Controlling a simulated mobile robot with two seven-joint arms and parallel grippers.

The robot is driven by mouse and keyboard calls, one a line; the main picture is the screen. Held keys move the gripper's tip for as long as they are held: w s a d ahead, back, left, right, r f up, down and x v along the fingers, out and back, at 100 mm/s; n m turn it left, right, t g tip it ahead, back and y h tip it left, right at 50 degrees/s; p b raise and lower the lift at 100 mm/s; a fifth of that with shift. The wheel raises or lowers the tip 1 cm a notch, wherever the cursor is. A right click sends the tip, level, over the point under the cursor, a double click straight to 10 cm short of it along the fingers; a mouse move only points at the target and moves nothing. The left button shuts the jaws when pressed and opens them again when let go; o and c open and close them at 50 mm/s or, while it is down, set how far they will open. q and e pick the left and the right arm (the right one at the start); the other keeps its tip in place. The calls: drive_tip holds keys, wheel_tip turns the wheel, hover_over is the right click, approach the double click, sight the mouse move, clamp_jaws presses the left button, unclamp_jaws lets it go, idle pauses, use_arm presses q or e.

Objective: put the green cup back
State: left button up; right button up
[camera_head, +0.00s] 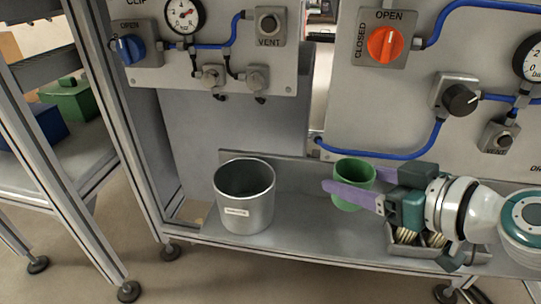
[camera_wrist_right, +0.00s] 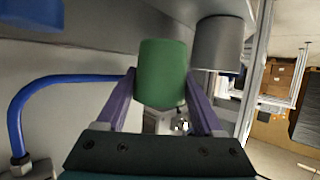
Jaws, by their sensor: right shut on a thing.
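The green cup (camera_head: 355,174) is at the shelf on the right of the head view, and it also shows in the right wrist view (camera_wrist_right: 162,74). My right gripper (camera_head: 340,190) comes in from the right. Its purple fingers lie on either side of the cup in the wrist view (camera_wrist_right: 162,95), shut on it. One finger crosses in front of the cup in the head view. I cannot tell whether the cup's base touches the shelf. My left gripper is not in view.
A grey metal bin (camera_head: 246,205) with a label stands on the shelf (camera_head: 300,225) left of the cup. A tray (camera_head: 405,248) of reels sits below my right gripper. Behind are panels with an orange knob (camera_head: 385,44) and blue hoses (camera_head: 380,154).

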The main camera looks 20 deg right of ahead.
drive_tip(key=f, duration=0.1)
drive_tip(key=f+b, duration=0.1)
drive_tip(key=f, duration=0.1)
drive_tip(key=shift+s+d+f, duration=0.1)
drive_tip(key=shift+s+f, duration=0.15)
drive_tip(key=shift+s, duration=0.05)
wheel_tip(320, 180, down, 4)
drive_tip(key=b, duration=0.3)
drive_tip(key=shift+w+r, duration=0.1)
drive_tip(key=shift+w, duration=0.05)
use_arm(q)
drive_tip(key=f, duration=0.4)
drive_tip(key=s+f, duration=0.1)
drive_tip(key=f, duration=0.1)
use_arm(e)
drive_tip(key=shift+r, duration=0.1)
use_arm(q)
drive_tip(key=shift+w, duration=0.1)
use_arm(e)
drive_tip(key=shift+f+b, duration=0.2)
drive_tip(key=shift+b, duration=0.2)
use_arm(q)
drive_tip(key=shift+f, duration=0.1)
use_arm(e)
drive_tip(key=o, duration=1.2)
